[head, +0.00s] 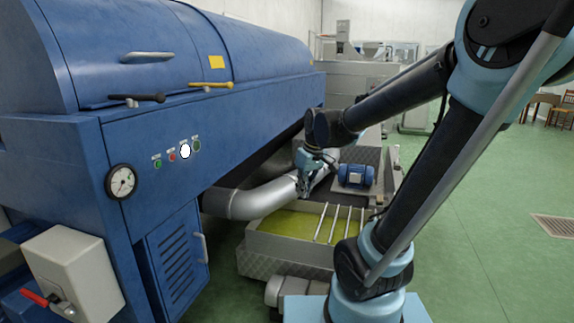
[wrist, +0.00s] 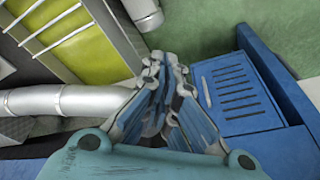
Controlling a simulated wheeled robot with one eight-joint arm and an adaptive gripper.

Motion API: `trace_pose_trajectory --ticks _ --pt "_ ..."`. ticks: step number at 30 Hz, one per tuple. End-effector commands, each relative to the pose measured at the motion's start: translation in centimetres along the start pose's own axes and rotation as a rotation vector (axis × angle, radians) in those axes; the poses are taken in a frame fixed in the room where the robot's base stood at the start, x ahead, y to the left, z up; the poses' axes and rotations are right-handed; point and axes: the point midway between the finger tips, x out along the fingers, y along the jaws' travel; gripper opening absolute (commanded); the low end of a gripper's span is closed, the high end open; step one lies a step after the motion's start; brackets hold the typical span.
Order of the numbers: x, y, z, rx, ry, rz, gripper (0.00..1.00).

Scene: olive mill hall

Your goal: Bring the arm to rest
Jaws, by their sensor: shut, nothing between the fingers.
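My arm reaches in from the right of the head view, with its elbow high and the forearm running down to the left. My gripper (head: 304,190) is shut and empty. It hangs in front of the silver pipe (head: 262,199) in the head view, above the open tank. In the wrist view my gripper (wrist: 168,66) also shows shut, its fingers together with nothing between them. I cannot tell the exact gap between the gripper and the pipe.
A big blue machine (head: 225,110) with levers, a gauge (head: 121,181) and buttons fills the left. Below the pipe stands a metal tank (head: 262,246) of yellow-green liquid with bars across it. A blue motor (head: 356,175) sits behind. Green floor (head: 490,220) is clear on the right.

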Motion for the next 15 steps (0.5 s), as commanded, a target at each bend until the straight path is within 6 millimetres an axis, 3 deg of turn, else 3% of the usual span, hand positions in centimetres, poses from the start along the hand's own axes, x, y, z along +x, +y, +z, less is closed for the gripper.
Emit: trace_pose_trajectory --ticks 3,15 --pt "-0.4 0.9 3.8 0.091 -0.009 0.026 0.00" --pt "0.3 2.1 15.1 0.387 -0.035 0.111 0.00"
